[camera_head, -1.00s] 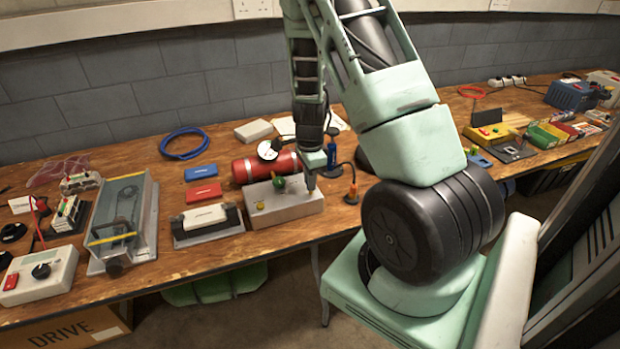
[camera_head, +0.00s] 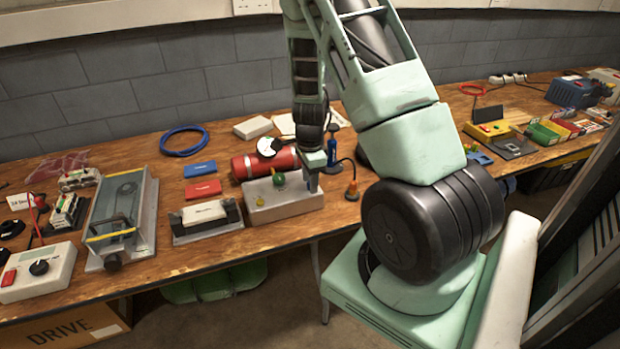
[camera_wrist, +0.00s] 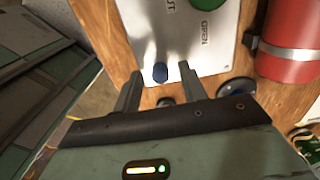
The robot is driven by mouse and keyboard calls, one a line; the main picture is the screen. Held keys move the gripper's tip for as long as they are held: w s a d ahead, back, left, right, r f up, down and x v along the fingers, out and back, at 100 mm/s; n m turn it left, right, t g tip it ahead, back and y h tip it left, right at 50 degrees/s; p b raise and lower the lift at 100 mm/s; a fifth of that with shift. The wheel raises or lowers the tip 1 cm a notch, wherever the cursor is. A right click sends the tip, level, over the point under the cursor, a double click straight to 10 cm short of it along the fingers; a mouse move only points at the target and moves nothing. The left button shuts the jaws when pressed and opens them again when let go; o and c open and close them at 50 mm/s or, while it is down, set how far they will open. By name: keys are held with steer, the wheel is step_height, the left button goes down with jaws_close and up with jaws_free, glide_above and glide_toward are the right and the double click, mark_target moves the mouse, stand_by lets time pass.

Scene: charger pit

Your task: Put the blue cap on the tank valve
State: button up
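Whether the cap sits on a valve I cannot tell. In the head view my gripper (camera_head: 313,182) points down at the right end of the white box (camera_head: 285,205), and the cap is not visible there. A red tank (camera_head: 262,164) lies behind the box; it also shows at the right of the wrist view (camera_wrist: 290,60). Its valve is not clearly seen.
The box carries a green knob (camera_head: 279,180) and a yellow knob. A blue upright tool (camera_head: 332,150) and an orange-based item (camera_head: 352,190) stand close to the right. A white block in a dark holder (camera_head: 205,215) is to the left.

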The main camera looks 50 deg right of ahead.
step_height(320, 180, up, 17)
steer(key=p, duration=0.1)
steer(key=shift+r+p, duration=0.2)
steer(key=shift+p, duration=0.1)
stand_by(0.6)
steer(key=s+a+r+n+y, duration=0.1)
steer(key=a+r+n, duration=0.2)
steer(key=a+n, duration=1.75)
steer(key=s+a+r+n, duration=0.1)
steer(key=s+a+n, duration=1)
steer(key=s+a, duration=0.5)
steer(key=a, duration=0.4)
steer(key=shift+s+n, duration=0.15)
steer(key=shift+n, duration=0.2)
